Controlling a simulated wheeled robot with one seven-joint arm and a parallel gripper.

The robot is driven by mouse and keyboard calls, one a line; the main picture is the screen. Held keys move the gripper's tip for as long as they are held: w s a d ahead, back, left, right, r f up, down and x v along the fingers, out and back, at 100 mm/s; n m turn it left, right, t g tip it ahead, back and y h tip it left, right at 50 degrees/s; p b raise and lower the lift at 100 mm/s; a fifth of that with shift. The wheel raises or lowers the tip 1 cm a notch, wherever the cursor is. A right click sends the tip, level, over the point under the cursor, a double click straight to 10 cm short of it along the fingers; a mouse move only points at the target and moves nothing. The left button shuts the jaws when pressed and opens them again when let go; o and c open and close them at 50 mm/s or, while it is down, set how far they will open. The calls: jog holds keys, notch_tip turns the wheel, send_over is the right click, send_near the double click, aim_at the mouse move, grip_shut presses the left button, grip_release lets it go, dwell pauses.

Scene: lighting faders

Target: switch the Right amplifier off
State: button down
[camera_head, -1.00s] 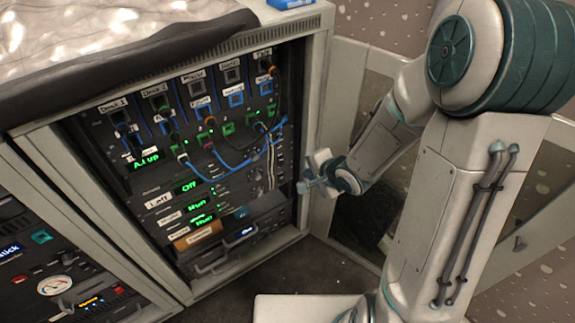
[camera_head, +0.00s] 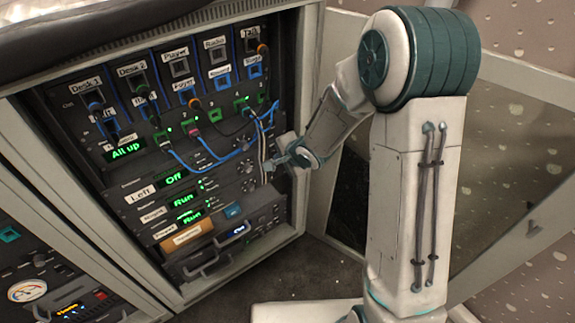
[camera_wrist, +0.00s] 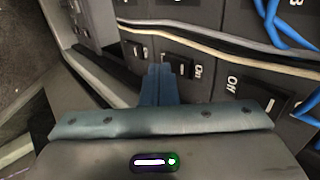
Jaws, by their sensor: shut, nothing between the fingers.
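The amplifier rack (camera_head: 65,215) stands open, with several units and green displays. A top display reads "Off" (camera_head: 174,178); two below read "Run" (camera_head: 183,199) and "Run" (camera_head: 188,216). One label reads "Left" (camera_head: 143,194); I cannot read a "Right" label clearly. My gripper (camera_head: 270,166) is shut and empty at the right side of the rack front. In the wrist view its blue fingers (camera_wrist: 158,78) point at a black panel with rocker switches. The tips are close to a switch (camera_wrist: 185,67) marked "On"; contact cannot be told. Another switch (camera_wrist: 273,104) is marked "Off".
Grey and white cables (camera_wrist: 230,45) cross the panel by the switches. Blue patch cables (camera_head: 215,155) hang in front of the upper units. A drawer handle (camera_head: 205,262) juts out low in the rack. An open cabinet door (camera_head: 310,120) stands to the right.

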jog(key=shift+w+a, duration=0.1)
jog(key=shift+w, duration=0.05)
jog(key=shift+w, duration=0.1)
dwell(0.4)
jog(key=shift+a, duration=0.1)
jog(key=shift+r+p, duration=0.8)
jog(key=shift+r, duration=0.05)
